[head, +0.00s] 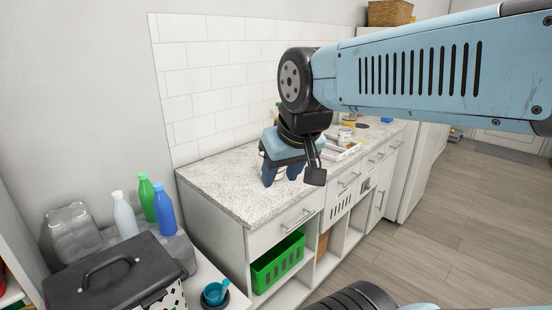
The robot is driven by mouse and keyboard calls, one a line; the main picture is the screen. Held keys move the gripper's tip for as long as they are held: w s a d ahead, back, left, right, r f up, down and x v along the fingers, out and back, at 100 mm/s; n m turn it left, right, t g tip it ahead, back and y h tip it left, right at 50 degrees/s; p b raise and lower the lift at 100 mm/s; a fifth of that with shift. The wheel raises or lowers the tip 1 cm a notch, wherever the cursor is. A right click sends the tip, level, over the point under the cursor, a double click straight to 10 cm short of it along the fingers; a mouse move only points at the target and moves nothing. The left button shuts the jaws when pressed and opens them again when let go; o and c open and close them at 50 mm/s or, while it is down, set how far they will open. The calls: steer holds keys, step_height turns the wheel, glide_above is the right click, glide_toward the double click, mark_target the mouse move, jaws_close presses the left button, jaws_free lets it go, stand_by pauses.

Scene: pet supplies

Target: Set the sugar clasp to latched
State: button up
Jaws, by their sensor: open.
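I cannot make out a sugar container or its clasp for certain. A small pale jar-like item (345,134) stands farther back on the speckled counter (222,186), too small to identify. My gripper (284,176) is over the counter's near half, pointing down, with its blue fingers apart. I see nothing held between them. The gripper and arm hide part of the counter behind them, so whether a clasp is there, and how it is set, cannot be told.
A pale tray (337,152) lies on the counter behind my gripper. A green basket (278,265) sits in the shelf below. At lower left are a black lidded box (112,274), white (124,216), green (147,199) and blue (164,210) bottles, and a teal cup (214,293).

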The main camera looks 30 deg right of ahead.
steer(key=shift+o, duration=0.8)
steer(key=shift+f, duration=0.1)
steer(key=shift+o, duration=0.2)
steer(key=shift+a+f+g, duration=0.1)
steer(key=shift+f+g, duration=0.2)
steer(key=w+a+f+m+g+y, duration=0.4)
steer(key=a+f+m+g+y, duration=0.15)
steer(key=f, duration=0.25)
steer(key=w+d+f+m+t+y, duration=0.2)
steer(key=w+d+m+t+y, duration=0.1)
steer(key=w+m+y, duration=0.55)
steer(key=w+d+f+m+t+h, duration=0.35)
steer(key=d+m+t, duration=0.3)
steer(key=d, duration=0.25)
steer(key=w+d+f+m+t+h, duration=0.2)
steer(key=w+d+f+m+t, duration=0.15)
steer(key=d+m+t, duration=0.35)
steer(key=w+d+f+m+t+h, duration=0.2)
steer(key=d+f+m+t+h, duration=0.15)
steer(key=d+m+t, duration=0.45)
steer(key=w+r, duration=0.1)
steer(key=w, duration=0.3)
steer(key=w+r+n+g, duration=0.1)
steer(key=w+r, duration=0.1)
steer(key=w, duration=0.2)
steer(key=w+r+n+g, duration=0.1)
steer(key=w+r, duration=0.1)
steer(key=w, duration=0.2)
steer(key=shift+w+a, duration=0.35)
steer(key=shift+a, duration=0.05)
